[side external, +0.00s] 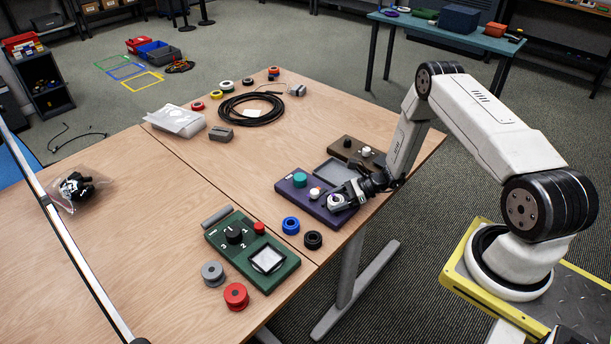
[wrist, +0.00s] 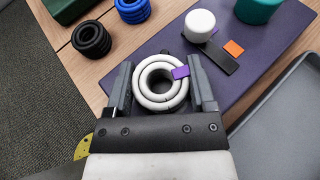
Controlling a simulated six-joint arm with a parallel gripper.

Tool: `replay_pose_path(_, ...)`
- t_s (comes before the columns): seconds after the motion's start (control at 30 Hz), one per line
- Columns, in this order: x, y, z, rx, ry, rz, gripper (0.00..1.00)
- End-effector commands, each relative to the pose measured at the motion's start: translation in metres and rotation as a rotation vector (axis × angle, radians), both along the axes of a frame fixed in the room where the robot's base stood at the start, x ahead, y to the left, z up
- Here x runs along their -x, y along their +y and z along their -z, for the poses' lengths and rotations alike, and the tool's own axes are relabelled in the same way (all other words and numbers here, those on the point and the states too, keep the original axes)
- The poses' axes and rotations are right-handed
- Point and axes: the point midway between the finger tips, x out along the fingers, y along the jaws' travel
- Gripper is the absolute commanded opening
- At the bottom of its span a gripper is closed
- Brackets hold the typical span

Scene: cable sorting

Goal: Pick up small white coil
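The small white coil (wrist: 160,84) is a stack of white rings with a purple tag on its right side. In the wrist view it sits between the two fingers of my gripper (wrist: 161,88), with a finger close against each side. My gripper looks shut on it. In the side view my gripper (side external: 345,196) is low over the right end of the purple panel (side external: 292,187), with the white coil (side external: 337,202) at its fingertips. Whether the coil's underside touches the panel is hard to tell.
A white knob (wrist: 200,25) and a teal knob (wrist: 258,8) stand on the purple panel. A black coil (wrist: 91,40) and a blue coil (wrist: 132,9) lie on the wood nearby. A grey tray (wrist: 285,125) is at the right. A green panel (side external: 252,246) stands front left.

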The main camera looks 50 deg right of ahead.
Motion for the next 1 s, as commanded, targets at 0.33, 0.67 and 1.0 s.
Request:
replay_pose_path(0.33, 0.000, 0.000, -0.001, 0.000, 0.000, 0.000, 0.00)
replay_pose_path(0.67, -0.001, -0.001, -0.014, 0.001, -0.002, 0.000, 0.00)
replay_pose_path(1.0, 0.013, 0.002, -0.048, 0.000, 0.000, 0.002, 0.00)
